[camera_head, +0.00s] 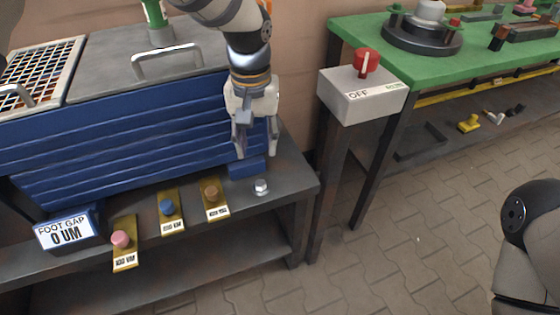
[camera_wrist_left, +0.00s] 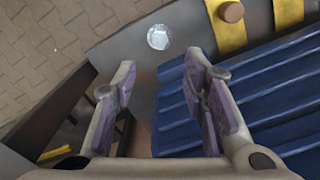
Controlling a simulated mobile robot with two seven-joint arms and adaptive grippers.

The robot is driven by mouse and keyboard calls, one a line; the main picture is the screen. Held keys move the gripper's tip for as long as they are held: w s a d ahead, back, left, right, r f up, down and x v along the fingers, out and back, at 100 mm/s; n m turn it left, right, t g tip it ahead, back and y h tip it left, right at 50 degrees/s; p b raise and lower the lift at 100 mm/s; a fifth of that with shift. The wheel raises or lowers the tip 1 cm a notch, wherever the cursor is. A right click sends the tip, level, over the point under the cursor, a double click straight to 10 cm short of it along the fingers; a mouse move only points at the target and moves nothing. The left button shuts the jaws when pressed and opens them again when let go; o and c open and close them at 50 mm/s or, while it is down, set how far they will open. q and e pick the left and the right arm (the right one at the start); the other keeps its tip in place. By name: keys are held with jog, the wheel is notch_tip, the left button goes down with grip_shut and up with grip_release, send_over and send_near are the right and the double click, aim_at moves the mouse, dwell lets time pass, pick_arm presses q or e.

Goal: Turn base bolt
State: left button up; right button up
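A small silver hex bolt (camera_head: 261,187) stands on the dark bench top near its right end, to the right of the brown-knobbed yellow plate. The left wrist view also shows the bolt (camera_wrist_left: 159,37), beyond the gap between the fingertips. My left gripper (camera_head: 257,150) points down, open and empty, above and a little behind the bolt, not touching it. Its two fingers (camera_wrist_left: 160,68) are spread apart in the left wrist view. My right gripper is not in view.
A ribbed blue block (camera_head: 130,140) stands close to the left of my gripper. Yellow plates with pink (camera_head: 121,239), blue (camera_head: 166,207) and brown (camera_head: 211,192) knobs line the front edge, beside a foot gap display (camera_head: 66,232). A switch box (camera_head: 362,95) stands right.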

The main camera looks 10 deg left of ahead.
aim_at(260, 184)
pick_arm(q)
jog(key=f, duration=0.8)
jog(key=f+b, duration=0.1)
jog(key=f, duration=0.3)
jog(key=shift+s, duration=0.25)
jog(key=shift+r, duration=0.1)
grip_shut()
